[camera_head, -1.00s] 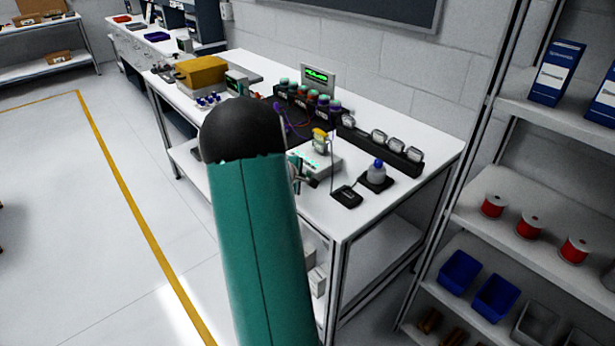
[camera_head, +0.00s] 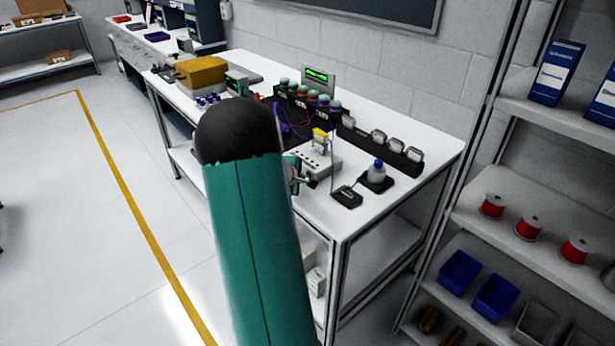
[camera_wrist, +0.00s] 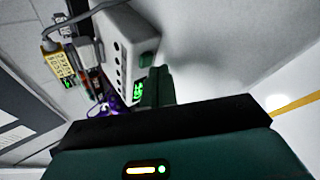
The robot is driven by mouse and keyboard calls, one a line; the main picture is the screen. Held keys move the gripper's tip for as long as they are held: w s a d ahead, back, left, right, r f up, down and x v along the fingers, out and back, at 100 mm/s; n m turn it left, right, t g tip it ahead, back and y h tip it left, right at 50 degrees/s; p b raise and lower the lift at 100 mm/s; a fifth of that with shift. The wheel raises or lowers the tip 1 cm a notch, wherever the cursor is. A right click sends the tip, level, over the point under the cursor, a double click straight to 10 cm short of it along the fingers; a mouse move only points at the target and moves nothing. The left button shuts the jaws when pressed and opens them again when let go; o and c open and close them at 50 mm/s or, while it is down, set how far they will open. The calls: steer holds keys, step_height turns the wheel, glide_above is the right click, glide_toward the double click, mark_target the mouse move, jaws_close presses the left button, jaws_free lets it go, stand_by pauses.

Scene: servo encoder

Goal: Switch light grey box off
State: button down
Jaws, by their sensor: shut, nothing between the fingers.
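The light grey box (camera_head: 322,161) sits on the white workbench, partly behind my arm in the head view. Its top has a row of dark round spots. In the wrist view the box (camera_wrist: 120,38) is close, with dark holes along one face, a green switch-like part (camera_wrist: 149,60) on its side and lit green marks (camera_wrist: 138,92) at its near end. My gripper (camera_wrist: 160,72) is shut and empty, its fingertips close beside the green part. I cannot tell whether they touch it. In the head view my arm hides most of the gripper.
A yellow connector device (camera_head: 320,135) stands behind the box. A black strip with clear-topped units (camera_head: 381,143) lies behind. A shelf rack (camera_head: 520,220) stands on the right.

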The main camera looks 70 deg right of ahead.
steer(key=w+a, duration=0.2)
steer(key=a, duration=0.3)
steer(key=shift+w+a, duration=0.2)
steer(key=shift+w, duration=0.2)
stand_by(0.8)
steer(key=w+a+r+m+t+y, duration=0.1)
steer(key=w+a+r, duration=0.1)
steer(key=a+r, duration=0.45)
steer(key=w+a+r+m+t, duration=0.1)
steer(key=w+a+r, duration=0.25)
steer(key=a, duration=0.65)
steer(key=w+a+r+m+t+y, duration=0.1)
steer(key=w+a+r, duration=0.1)
steer(key=a+r, duration=0.5)
steer(key=s+a+t+y, duration=0.1)
steer(key=s+a+y, duration=0.1)
steer(key=a, duration=0.8)
steer(key=s+a+r+n+t+y, duration=0.1)
steer(key=s+a+y, duration=0.2)
steer(key=a, duration=0.7)
steer(key=s+a+r+t+y, duration=0.1)
steer(key=s+a+y, duration=0.1)
steer(key=a, duration=0.8)
steer(key=shift+s+a+r+y, duration=0.2)
steer(key=shift+s+y, duration=0.1)
steer(key=shift+s, duration=0.45)
